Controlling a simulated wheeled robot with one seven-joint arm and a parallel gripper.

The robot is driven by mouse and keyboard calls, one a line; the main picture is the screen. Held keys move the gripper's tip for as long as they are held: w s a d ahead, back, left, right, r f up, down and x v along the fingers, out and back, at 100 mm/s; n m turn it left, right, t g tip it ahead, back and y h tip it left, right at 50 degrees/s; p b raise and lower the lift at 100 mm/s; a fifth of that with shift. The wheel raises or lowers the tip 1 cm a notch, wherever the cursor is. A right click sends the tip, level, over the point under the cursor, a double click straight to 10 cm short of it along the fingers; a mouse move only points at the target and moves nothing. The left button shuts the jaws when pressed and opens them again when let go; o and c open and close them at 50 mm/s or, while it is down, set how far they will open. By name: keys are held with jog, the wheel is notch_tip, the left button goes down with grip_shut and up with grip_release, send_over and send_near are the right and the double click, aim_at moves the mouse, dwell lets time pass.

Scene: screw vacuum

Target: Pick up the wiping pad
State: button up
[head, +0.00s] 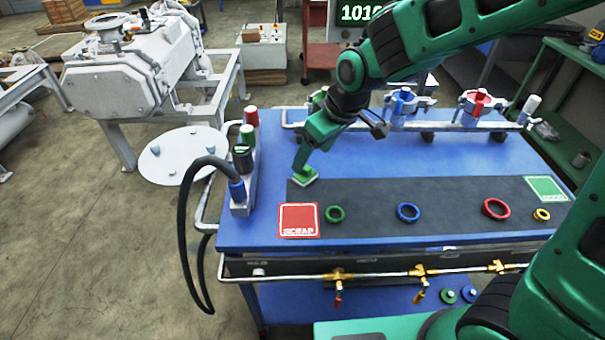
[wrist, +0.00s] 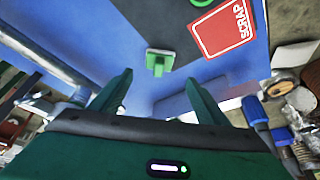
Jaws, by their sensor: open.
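The wiping pad (head: 305,178) is a small green block with a pale edge, lying at the left end of the dark mat on the blue table, just behind the red SCRAP square. In the wrist view the pad (wrist: 158,60) shows ahead, with a green grip part facing me. My gripper (head: 311,126) is close above and behind the pad. In the wrist view my gripper (wrist: 161,88) has its two fingers spread, with the pad beyond the gap between them and nothing held. The exact gap to the pad is hard to tell.
The SCRAP square (head: 298,220) lies in front of the pad. A button post (head: 243,165) with a black hose stands left. Green (head: 335,214), blue (head: 408,212) and red (head: 495,208) rings lie on the mat. A rail with clamps (head: 405,107) runs along the back.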

aim_at(306, 166)
jog(key=shift+x, duration=3.95)
jog(key=shift+w, duration=0.15)
jog(key=shift+d, duration=0.1)
jog(key=c, duration=1.2)
